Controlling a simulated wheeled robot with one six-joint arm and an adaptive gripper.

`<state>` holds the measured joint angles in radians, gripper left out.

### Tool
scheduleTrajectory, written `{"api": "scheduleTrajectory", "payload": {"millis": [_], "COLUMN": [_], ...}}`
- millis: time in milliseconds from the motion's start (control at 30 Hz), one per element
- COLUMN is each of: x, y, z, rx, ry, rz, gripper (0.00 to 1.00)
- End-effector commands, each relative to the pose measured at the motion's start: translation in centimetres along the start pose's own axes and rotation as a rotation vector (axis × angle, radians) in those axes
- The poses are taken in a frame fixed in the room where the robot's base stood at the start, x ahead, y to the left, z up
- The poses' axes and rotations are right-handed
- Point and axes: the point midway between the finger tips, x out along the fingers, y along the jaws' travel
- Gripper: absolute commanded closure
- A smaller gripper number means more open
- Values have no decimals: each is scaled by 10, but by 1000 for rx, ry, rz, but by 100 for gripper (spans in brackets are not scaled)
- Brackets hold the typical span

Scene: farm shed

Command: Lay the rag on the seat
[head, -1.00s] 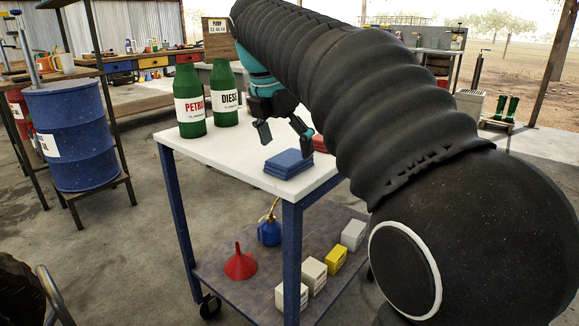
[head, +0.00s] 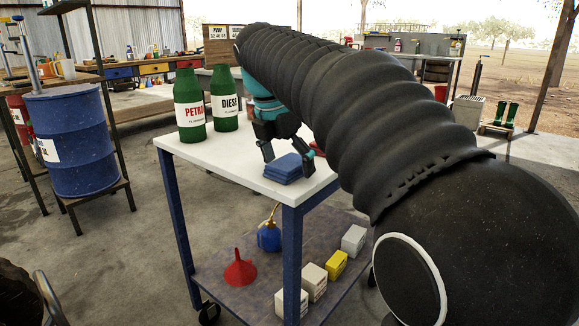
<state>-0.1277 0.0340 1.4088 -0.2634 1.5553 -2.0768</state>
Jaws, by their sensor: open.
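A folded blue rag (head: 285,170) lies on the white top of a blue-legged cart (head: 225,160), near its front right corner. My gripper (head: 288,166) is open and low over the rag, with one finger at its left back side and the other at its right. Whether the fingers touch the rag cannot be told. A red thing, perhaps another cloth, shows in part behind my gripper. I cannot make out a seat for certain in this view.
Two green bottles, labelled petrol (head: 190,108) and diesel (head: 225,95), stand left of my gripper. The cart's lower shelf holds a red funnel (head: 240,270), a blue oil can (head: 269,236) and several small boxes. A blue drum (head: 80,140) stands at left.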

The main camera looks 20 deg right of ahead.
Motion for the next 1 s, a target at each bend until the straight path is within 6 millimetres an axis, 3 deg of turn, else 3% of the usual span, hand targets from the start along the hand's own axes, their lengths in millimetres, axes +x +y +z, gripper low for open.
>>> {"api": "scheduleTrajectory", "payload": {"millis": [267, 500, 600, 1000], "x": [0, 0, 0, -3], "y": [0, 0, 0, 0], "z": [0, 0, 0, 1], "rx": [0, 0, 0, 0], "ry": [0, 0, 0, -1], "rz": [0, 0, 0, 2], "gripper": [6, 64, 70, 71]}}
